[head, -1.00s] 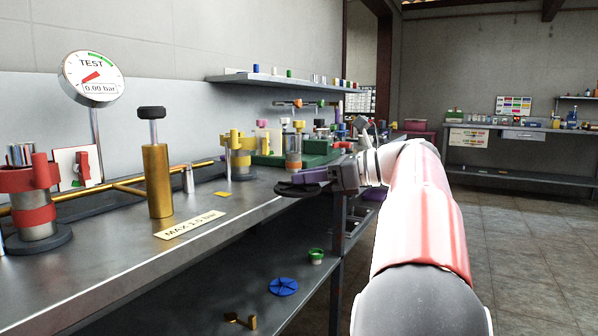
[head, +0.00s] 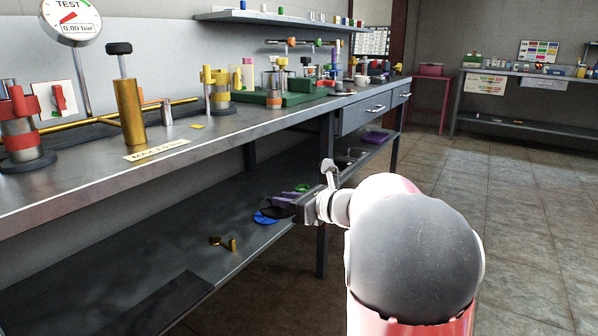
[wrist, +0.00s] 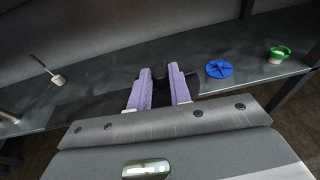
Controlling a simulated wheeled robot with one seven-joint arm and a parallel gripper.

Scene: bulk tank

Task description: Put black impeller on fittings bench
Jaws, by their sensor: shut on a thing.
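My gripper (head: 290,203) is shut on the black impeller (head: 270,211), out in front of the bench's lower shelf, below the worktop. In the wrist view, the purple fingers (wrist: 159,92) close on the black hub of the impeller (wrist: 159,71). Much of the impeller is hidden by the fingers and blends with the dark shelf. I cannot tell whether it touches the shelf. The long grey workbench (head: 215,150) runs along the left wall. No label here marks it as the fittings bench.
On the lower shelf (head: 180,255) lie a blue impeller (wrist: 219,69), a green-rimmed cup (wrist: 278,53) and a brass part (head: 222,242). The worktop holds a gauge (head: 70,17), a brass cylinder (head: 129,112) and several fittings. Another bench (head: 510,75) stands far right. The floor (head: 520,220) is clear.

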